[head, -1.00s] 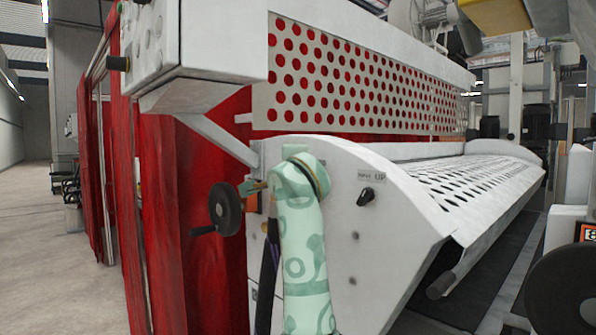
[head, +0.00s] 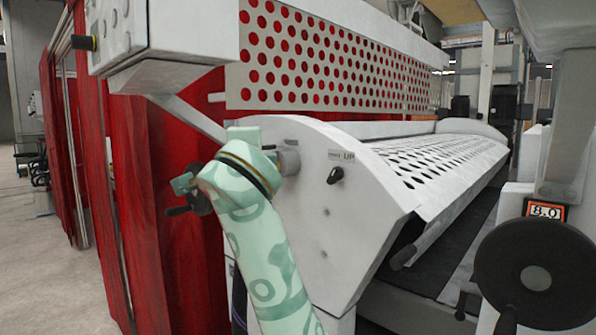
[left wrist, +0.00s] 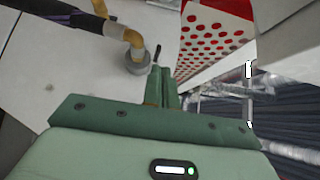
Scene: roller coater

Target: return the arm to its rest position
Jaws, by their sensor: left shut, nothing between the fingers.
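My left arm, mint green with a darker pattern, rises from the bottom of the head view in front of the roller coater's white end panel (head: 345,230). My left gripper (head: 182,184) is partly hidden behind its wrist, near the red curtain. In the left wrist view my left gripper (left wrist: 162,88) has its two green fingers together, with nothing seen between them. A yellow-brown elbow fitting (left wrist: 134,40) on a grey round base lies beyond the fingertips. My right gripper is in neither view.
A selector knob (head: 335,175) marked UP sits right of my wrist. A dark handwheel (head: 200,203) is mostly hidden behind my arm. Red curtains (head: 180,260) hang at left. A large black handwheel (head: 510,270) and an 8.0 display (head: 546,211) stand at right. Open floor shows far left.

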